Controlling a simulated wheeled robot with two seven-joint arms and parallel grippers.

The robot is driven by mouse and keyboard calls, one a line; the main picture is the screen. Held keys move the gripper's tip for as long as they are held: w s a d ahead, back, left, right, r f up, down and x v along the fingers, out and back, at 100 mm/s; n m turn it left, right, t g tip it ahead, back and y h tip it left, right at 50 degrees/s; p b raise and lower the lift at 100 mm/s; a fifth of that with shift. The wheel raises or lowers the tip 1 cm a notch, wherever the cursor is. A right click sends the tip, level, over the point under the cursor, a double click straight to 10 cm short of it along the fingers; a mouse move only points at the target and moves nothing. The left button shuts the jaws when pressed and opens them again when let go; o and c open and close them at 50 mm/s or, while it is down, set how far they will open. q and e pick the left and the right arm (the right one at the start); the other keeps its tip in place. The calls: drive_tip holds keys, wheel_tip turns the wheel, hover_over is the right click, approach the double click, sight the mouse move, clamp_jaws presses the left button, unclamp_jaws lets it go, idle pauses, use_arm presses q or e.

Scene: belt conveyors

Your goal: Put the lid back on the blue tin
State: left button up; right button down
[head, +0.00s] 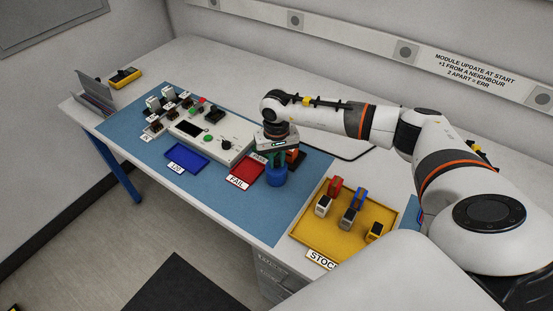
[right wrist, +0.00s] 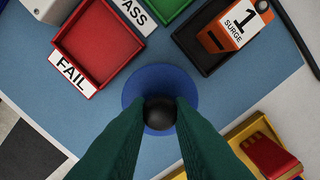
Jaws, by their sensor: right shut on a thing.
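The blue tin (head: 276,178) stands on the blue mat, near its front edge, right of the red tray. My right gripper (head: 277,159) is directly above it, pointing down. In the right wrist view, the green fingers of my right gripper (right wrist: 160,113) are shut on the black knob (right wrist: 160,112) of the round blue lid (right wrist: 136,88). The lid hides what is below it there. In the head view the lid is hard to tell from the tin, so I cannot tell whether it rests on the rim or hangs just above. My left gripper is not in view.
The red FAIL tray (head: 246,171) is close to the tin's left. A black tray with an orange module (right wrist: 235,30) is just behind. The yellow STOCK tray (head: 310,237) with several modules is to the right. A tester box (head: 210,135) and blue tray (head: 187,157) are left.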

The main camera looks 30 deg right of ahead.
drive_tip(key=shift+b, duration=0.3)
idle(0.9)
drive_tip(key=shift+f+b, duration=0.2)
drive_tip(key=shift+b, duration=0.5)
idle(0.9)
drive_tip(key=c, duration=0.7)
unclamp_jaws()
drive_tip(key=shift+r, duration=0.1)
drive_tip(key=shift+r+p, duration=1.75)
drive_tip(key=shift+r, duration=1.7)
